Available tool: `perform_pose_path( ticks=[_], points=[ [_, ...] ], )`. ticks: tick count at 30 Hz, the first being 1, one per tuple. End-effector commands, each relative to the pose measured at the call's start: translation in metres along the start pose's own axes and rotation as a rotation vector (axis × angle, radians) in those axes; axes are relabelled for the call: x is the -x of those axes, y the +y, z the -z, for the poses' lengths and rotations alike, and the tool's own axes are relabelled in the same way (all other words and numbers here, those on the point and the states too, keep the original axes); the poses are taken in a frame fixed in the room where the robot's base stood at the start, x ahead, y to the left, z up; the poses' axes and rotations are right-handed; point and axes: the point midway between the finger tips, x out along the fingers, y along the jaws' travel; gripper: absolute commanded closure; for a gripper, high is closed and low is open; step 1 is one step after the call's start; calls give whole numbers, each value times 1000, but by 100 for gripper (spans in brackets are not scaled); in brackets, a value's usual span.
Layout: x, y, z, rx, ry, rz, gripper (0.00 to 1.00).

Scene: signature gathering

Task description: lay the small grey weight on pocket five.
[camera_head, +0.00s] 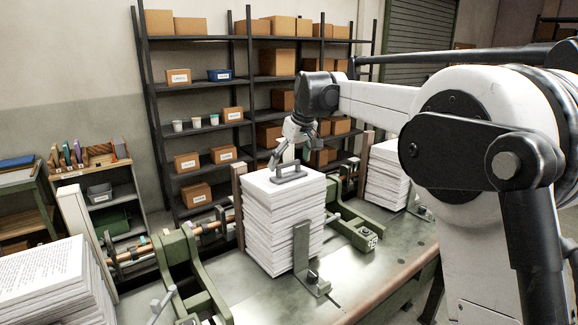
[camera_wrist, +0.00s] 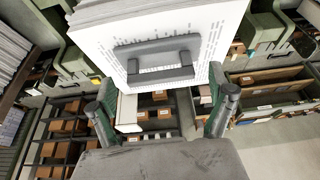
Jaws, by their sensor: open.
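The small grey weight (camera_head: 291,178), a flat bar with a raised handle, lies on top of the middle paper stack (camera_head: 283,222). In the wrist view the weight (camera_wrist: 155,46) lies on the printed top sheet, beyond my fingertips. My gripper (camera_head: 283,158) is just above and behind the weight in the head view, tilted down. Its two fingers are spread and empty in the wrist view (camera_wrist: 162,102). The weight is not between the fingers there.
Other paper stacks stand at the front left (camera_head: 50,285) and to the right (camera_head: 388,178). Green metal frames (camera_head: 185,262) and an upright grey bracket (camera_head: 302,250) flank the middle stack. Shelves with boxes (camera_head: 191,193) stand behind. Bare bench (camera_head: 365,275) shows at the front right.

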Motion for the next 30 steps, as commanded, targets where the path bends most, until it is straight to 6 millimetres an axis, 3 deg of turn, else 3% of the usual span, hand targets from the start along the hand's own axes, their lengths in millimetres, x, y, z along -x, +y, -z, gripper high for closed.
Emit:
perform_pose_path(
  ticks=[9,15,26,30],
  points=[
    [64,0,-1,0,-1,0,12],
    [93,0,-1,-1,-1,0,12],
    [106,0,-1,-1,-1,0,12],
    [112,0,-11,-16,3,-9,12]
  ],
)
